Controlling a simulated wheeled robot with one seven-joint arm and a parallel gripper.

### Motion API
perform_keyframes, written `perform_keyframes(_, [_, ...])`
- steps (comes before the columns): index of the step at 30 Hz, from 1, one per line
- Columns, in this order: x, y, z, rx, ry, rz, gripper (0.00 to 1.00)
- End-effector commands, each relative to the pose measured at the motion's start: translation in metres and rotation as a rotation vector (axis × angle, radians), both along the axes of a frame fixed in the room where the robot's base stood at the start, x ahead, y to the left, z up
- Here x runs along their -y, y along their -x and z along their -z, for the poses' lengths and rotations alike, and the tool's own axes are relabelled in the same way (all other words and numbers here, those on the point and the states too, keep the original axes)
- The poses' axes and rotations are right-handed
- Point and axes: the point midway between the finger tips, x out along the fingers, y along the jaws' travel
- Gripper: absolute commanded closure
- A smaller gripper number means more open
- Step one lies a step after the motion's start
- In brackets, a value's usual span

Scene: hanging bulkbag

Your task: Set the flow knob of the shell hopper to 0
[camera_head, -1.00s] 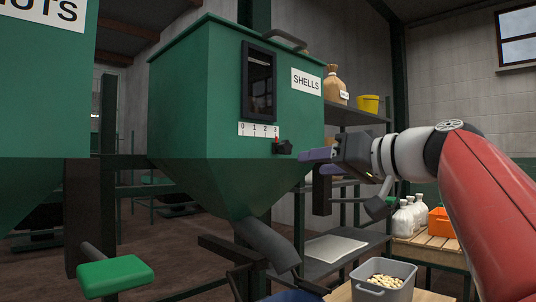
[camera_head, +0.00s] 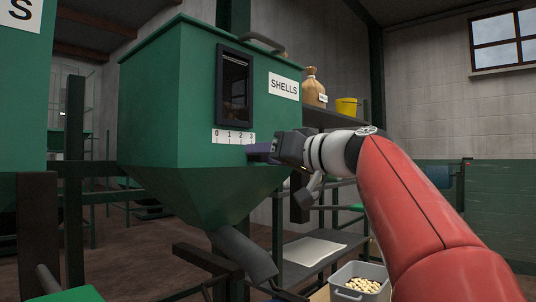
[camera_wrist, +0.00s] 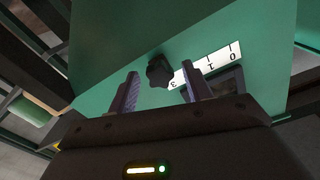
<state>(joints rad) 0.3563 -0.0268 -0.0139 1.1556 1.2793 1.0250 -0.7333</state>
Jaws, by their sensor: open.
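The green shell hopper (camera_head: 165,115) bears a SHELLS label and a white scale strip (camera_head: 234,136) marked 0 to 3 from left to right. In the wrist view the dark flow knob (camera_wrist: 160,70) stands by the 3 end of the scale (camera_wrist: 205,64). In the head view my gripper hides the knob. My gripper (camera_head: 250,150) is at the right end of the scale. In the wrist view its two fingers (camera_wrist: 160,92) are apart, and the knob shows between and just beyond their tips. I cannot tell if they touch it.
A dark window frame (camera_head: 235,85) is above the scale. A chute (camera_head: 243,252) slopes down below the hopper. A shelf (camera_head: 335,118) with a sack (camera_head: 313,88) and a yellow bucket (camera_head: 347,107) stands behind. A grey bin of shells (camera_head: 361,281) is at lower right.

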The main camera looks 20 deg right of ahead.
Motion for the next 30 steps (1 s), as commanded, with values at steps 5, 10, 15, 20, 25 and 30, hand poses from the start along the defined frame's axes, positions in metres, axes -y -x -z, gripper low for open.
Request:
perform_keyframes(5, [0.000,0.000,0.000,0.000,0.000,0.000,0.65])
perform_keyframes(10, [0.000,0.000,0.000,0.000,0.000,0.000,0.87])
perform_keyframes(15, [0.000,0.000,0.000,0.000,0.000,0.000,1.00])
perform_keyframes(20, [-0.005,0.003,0.001,0.000,0.001,-0.002,1.00])
perform_keyframes(25, [-0.037,0.025,0.003,0.003,0.003,-0.007,1.00])
perform_keyframes(30, [-0.067,0.045,0.002,0.001,0.003,-0.005,1.00])
